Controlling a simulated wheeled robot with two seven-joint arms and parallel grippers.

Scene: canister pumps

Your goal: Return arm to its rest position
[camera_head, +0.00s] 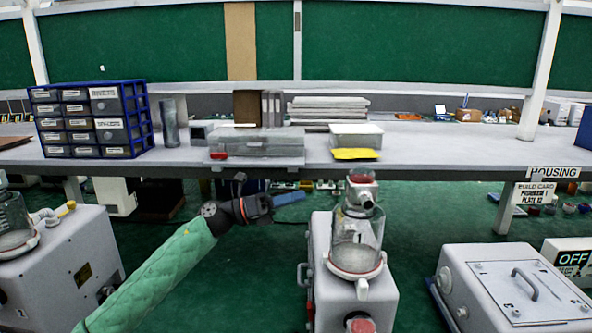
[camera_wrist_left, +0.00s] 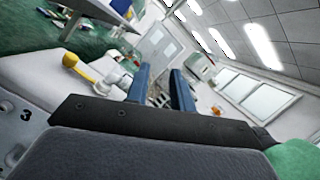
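My left arm, in a green quilted sleeve, comes in from the lower left of the head view. Its left gripper (camera_head: 290,199) is level in the aisle between two pumps, its blue fingers pointing right. In the left wrist view the fingers of the left gripper (camera_wrist_left: 160,80) stand apart with nothing between them. The middle pump (camera_head: 318,262), with a glass canister (camera_head: 357,246) marked 1, stands right of the fingertips, apart from them. The left pump (camera_head: 62,262) has a clear canister and a yellow-tipped handle. My right gripper is not in view.
A long grey workbench (camera_head: 408,150) runs behind, carrying a drawer cabinet (camera_head: 92,120), a clear case (camera_head: 256,143) and a yellow pad (camera_head: 355,154). A grey unit with a handled lid (camera_head: 520,285) stands at right beside an OFF sign (camera_head: 574,259).

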